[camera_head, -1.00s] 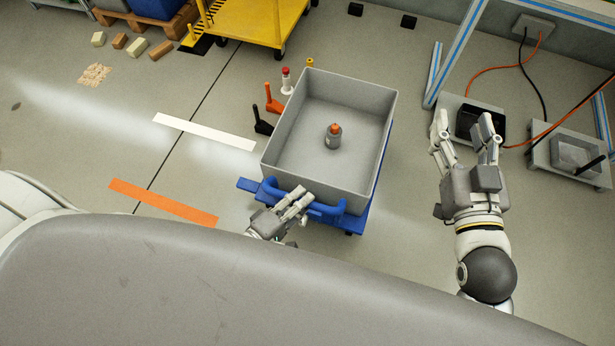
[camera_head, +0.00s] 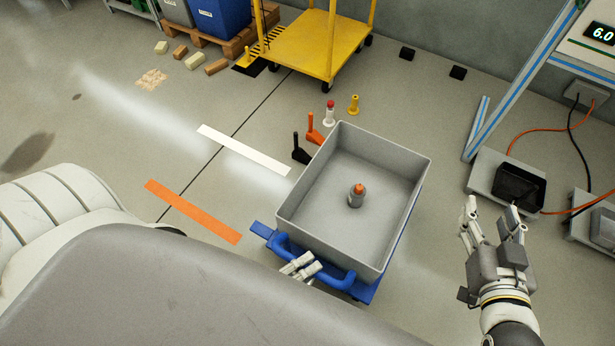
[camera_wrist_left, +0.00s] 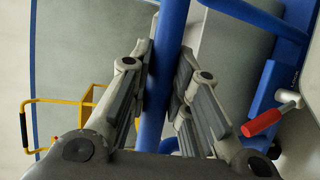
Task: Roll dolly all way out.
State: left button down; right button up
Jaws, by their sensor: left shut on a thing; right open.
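The blue dolly (camera_head: 368,291) carries a large grey open bin (camera_head: 322,236). Its blue handle (camera_head: 334,279) runs along the near side of the bin. My left gripper (camera_head: 301,265) is shut on this handle. In the left wrist view the fingers of my left gripper (camera_wrist_left: 160,85) close around the blue handle bar (camera_wrist_left: 168,50). My right gripper (camera_head: 492,208) is open and empty, to the right of the dolly and above the floor. A small grey bottle with an orange cap (camera_head: 356,196) stands in the bin.
A white strip (camera_head: 243,150) and an orange strip (camera_head: 192,211) lie on the floor left of the dolly. Several small coloured posts, one a red-topped post (camera_head: 329,114), stand close behind it. A yellow cart (camera_head: 310,42) is further back.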

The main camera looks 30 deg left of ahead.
pick_arm(q)
jog(key=c, duration=1.3)
grip_release()
jog(key=shift+s, duration=0.3)
jog(key=v, duration=1.2)
jog(key=shift+r, duration=0.1)
